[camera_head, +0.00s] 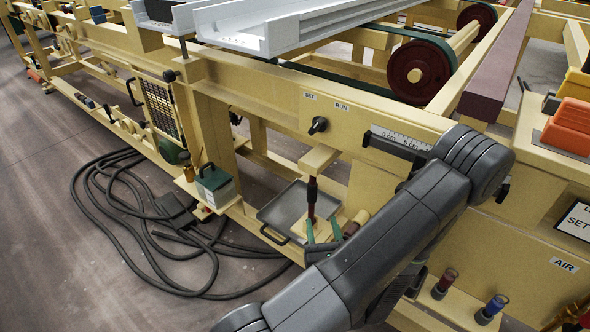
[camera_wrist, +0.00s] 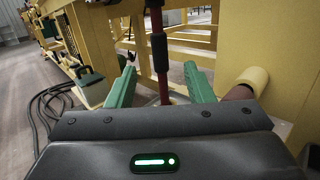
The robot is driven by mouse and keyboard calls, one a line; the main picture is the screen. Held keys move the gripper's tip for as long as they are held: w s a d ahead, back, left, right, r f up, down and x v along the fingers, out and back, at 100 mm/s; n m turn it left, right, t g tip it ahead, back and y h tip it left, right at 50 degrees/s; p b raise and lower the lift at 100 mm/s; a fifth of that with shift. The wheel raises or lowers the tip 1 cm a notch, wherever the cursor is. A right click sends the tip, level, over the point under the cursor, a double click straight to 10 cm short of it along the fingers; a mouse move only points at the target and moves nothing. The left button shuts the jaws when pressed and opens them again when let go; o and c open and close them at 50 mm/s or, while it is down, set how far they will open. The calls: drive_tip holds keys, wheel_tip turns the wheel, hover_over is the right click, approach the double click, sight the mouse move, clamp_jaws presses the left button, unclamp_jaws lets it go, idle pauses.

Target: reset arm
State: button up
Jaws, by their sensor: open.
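My arm (camera_head: 420,215) reaches from the lower middle up to the right in the head view, across the front of a yellow machine frame. My gripper (camera_head: 323,232) is low by the frame, with green fingers. In the wrist view my gripper (camera_wrist: 160,80) has its two green fingers spread wide. A dark red upright rod (camera_wrist: 159,50) shows in the gap between them. It also shows in the head view (camera_head: 312,196), under a yellow block (camera_head: 320,159). I cannot tell whether a finger touches the rod.
A grey tray (camera_head: 285,212) sits on the low shelf beside the rod. A green box (camera_head: 215,187) stands left of it. Black hoses (camera_head: 130,215) lie coiled on the floor. A SET/RUN knob (camera_head: 318,125) is on the upper beam. Red and blue fittings (camera_head: 492,306) stand at lower right.

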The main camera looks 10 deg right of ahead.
sight(314, 190)
drive_tip(key=w+p, duration=0.2)
drive_tip(key=w, duration=0.2)
drive_tip(key=w+d+r+p, duration=0.1)
drive_tip(key=w+p, duration=0.1)
drive_tip(key=w, duration=0.2)
drive_tip(key=w+p, duration=0.2)
drive_tip(key=w, duration=0.2)
drive_tip(key=shift+w+d+r, duration=0.2)
drive_tip(key=shift+w+d, duration=0.15)
drive_tip(key=shift+w, duration=0.5)
drive_tip(key=shift+f, duration=0.1)
drive_tip(key=shift+s, duration=0.15)
